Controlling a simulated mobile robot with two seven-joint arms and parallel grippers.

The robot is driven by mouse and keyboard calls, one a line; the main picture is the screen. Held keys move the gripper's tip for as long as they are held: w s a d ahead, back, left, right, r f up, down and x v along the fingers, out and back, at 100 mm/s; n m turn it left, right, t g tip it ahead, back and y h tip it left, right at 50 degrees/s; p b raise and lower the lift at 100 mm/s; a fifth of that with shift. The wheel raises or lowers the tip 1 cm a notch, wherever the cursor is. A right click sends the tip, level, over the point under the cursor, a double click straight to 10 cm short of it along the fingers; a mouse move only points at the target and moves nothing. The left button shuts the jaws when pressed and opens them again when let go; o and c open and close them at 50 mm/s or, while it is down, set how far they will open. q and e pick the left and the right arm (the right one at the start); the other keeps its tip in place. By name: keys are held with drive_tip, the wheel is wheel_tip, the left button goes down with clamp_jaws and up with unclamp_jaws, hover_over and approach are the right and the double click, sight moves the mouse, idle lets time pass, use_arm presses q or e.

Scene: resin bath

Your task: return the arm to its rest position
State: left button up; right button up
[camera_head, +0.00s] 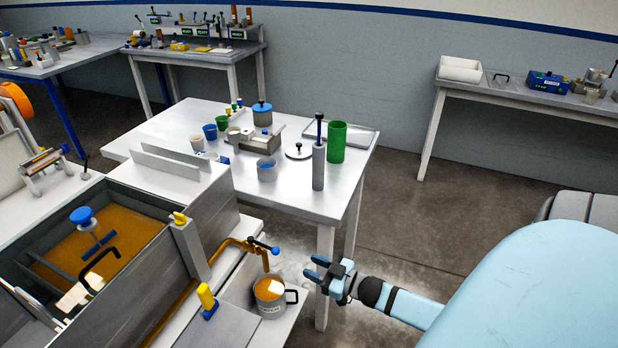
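My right gripper (316,268) is at the lower middle of the head view, at the end of my light blue arm that comes in from the right. Its two fingers point left and stand apart, with nothing visible between them. It is to the right of a grey mug (268,307), apart from it and a little higher in the picture. The mug is upright under the spout of a brass pipe with a blue-handled valve (262,246). My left gripper is not in view.
A resin bath (105,250) with orange-brown liquid is at the lower left. A white table (285,205) behind my gripper holds a green cylinder (337,142), a grey post (318,166) and several cups. A side bench (515,93) stands at the right wall. Open floor (425,215) lies between.

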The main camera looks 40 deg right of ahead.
idle(0.4)
drive_tip(key=s+a+r+m+g+h+p, duration=0.1)
drive_tip(key=s+a+g+p, duration=0.2)
drive_tip(key=s+a, duration=0.3)
drive_tip(key=s+a+r+m+g+h+p, duration=0.1)
drive_tip(key=s+a+g+p, duration=0.2)
drive_tip(key=s+a, duration=0.4)
drive_tip(key=a+p, duration=0.1)
drive_tip(key=a, duration=0.8)
drive_tip(key=shift+s+r+m, duration=0.15)
drive_tip(key=shift+r+m, duration=0.15)
drive_tip(key=shift+a, duration=0.15)
